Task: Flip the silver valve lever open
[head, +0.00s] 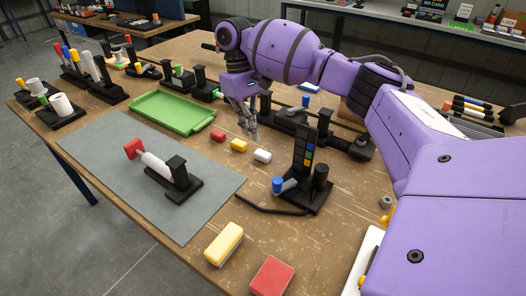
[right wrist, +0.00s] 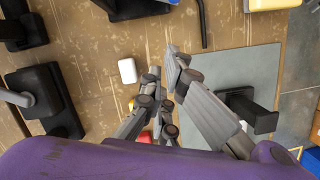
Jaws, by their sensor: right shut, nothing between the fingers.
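A low black fixture (head: 335,141) behind the small blocks carries a grey, silver-looking lever (head: 291,115) with a blue end. The lever also shows at the left edge of the right wrist view (right wrist: 14,97), lying across its black base. My left gripper is not in view.
White (head: 262,156), yellow (head: 239,146) and red (head: 217,136) blocks lie near my right gripper. A panel stand (head: 308,160) is in front. A grey mat (head: 120,180) bears a red-handled fixture. A green tray (head: 165,116) lies at left.

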